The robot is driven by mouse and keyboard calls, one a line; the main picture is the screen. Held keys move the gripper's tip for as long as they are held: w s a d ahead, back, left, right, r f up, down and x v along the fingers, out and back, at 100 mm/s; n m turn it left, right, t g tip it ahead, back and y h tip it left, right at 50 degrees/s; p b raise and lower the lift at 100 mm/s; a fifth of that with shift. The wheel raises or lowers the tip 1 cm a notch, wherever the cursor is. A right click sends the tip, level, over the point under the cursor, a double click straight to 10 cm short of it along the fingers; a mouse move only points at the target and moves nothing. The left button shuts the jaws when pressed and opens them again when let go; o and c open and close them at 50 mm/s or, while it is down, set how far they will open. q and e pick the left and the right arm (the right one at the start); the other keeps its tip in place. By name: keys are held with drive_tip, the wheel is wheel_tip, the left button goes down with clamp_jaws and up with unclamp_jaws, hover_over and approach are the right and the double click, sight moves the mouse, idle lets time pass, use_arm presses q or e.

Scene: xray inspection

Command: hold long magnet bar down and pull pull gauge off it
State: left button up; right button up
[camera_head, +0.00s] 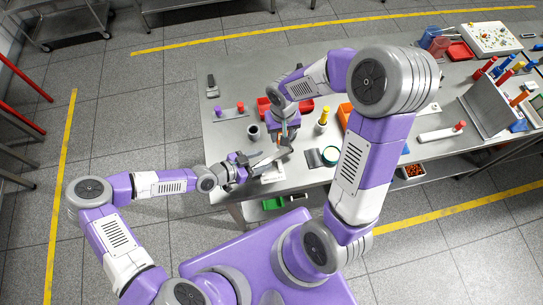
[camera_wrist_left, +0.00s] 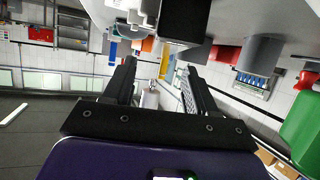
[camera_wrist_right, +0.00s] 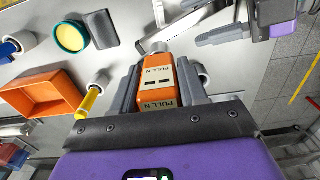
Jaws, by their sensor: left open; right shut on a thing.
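The orange pull gauge (camera_wrist_right: 157,78), marked PULL N, is between the fingers of my right gripper (camera_wrist_right: 158,70), which is shut on it. Its silver end points down toward the bench. A pale metal bar (camera_wrist_right: 200,22), which looks like the long magnet bar, lies beyond the gauge's end in the right wrist view. Whether gauge and bar touch I cannot tell. My left gripper (camera_head: 252,162) is open, low at the bench's near edge beside the bar. In the left wrist view its fingers (camera_wrist_left: 160,85) stand apart, with a small silver cylinder showing between them.
An orange tray (camera_wrist_right: 40,95), a yellow-handled tool (camera_wrist_right: 88,100) and a round teal-rimmed piece (camera_wrist_right: 70,36) are near the right gripper. A magnet rack (camera_head: 229,113) lies at the bench's left. A slanted panel (camera_head: 490,105) stands at the right. The bench's (camera_head: 225,140) left part has bare room.

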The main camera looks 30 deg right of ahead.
sight(275, 157)
use_arm(q)
drive_tip(key=shift+x, duration=2.75)
drive_tip(key=shift+c, duration=0.4)
clamp_jaws()
drive_tip(key=c, duration=0.5)
unclamp_jaws()
clamp_jaws()
use_arm(e)
drive_tip(key=o, duration=0.4)
clamp_jaws()
